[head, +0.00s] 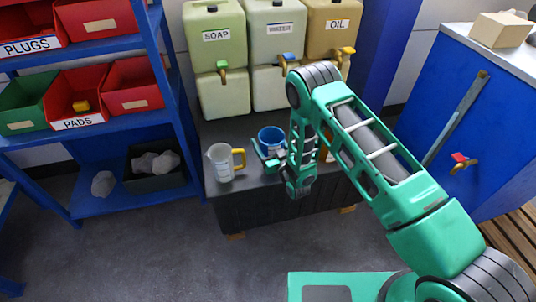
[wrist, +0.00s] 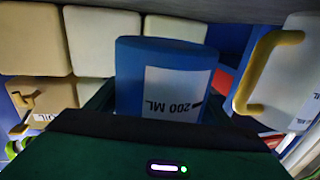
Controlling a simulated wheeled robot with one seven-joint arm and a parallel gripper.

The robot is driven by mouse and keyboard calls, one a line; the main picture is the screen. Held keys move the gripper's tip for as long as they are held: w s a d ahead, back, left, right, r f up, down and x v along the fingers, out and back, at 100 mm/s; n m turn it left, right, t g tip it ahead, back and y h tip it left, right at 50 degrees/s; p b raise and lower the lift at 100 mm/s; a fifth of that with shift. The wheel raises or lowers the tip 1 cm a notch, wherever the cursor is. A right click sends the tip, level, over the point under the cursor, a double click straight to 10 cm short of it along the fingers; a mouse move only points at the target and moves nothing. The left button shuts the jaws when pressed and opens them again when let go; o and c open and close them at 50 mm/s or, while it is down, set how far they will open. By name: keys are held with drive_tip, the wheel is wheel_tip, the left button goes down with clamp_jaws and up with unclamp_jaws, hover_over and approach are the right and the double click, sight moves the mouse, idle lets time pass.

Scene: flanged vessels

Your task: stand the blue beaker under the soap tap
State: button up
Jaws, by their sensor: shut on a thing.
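The blue beaker (head: 271,140) is at the black bench, in front of the middle tank and right of the soap tap. In the wrist view the blue beaker (wrist: 165,75), with a "200 ML" label, sits between the fingers and appears upside down, as does the scene. My gripper (head: 270,158) is shut on it; I cannot tell whether its base touches the bench. The soap tap (head: 222,72) is green, on the pale green SOAP tank (head: 214,35). The beaker is not under it.
A clear beaker with a yellow handle (head: 223,161) stands close left of the blue beaker, below the soap tap. A middle tank (head: 274,30) and an OIL tank (head: 331,33) stand alongside. A blue shelf with bins (head: 97,87) is at left.

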drive_tip(key=shift+f, duration=2.55)
drive_tip(key=shift+f, duration=0.15)
drive_tip(key=o, duration=1.2)
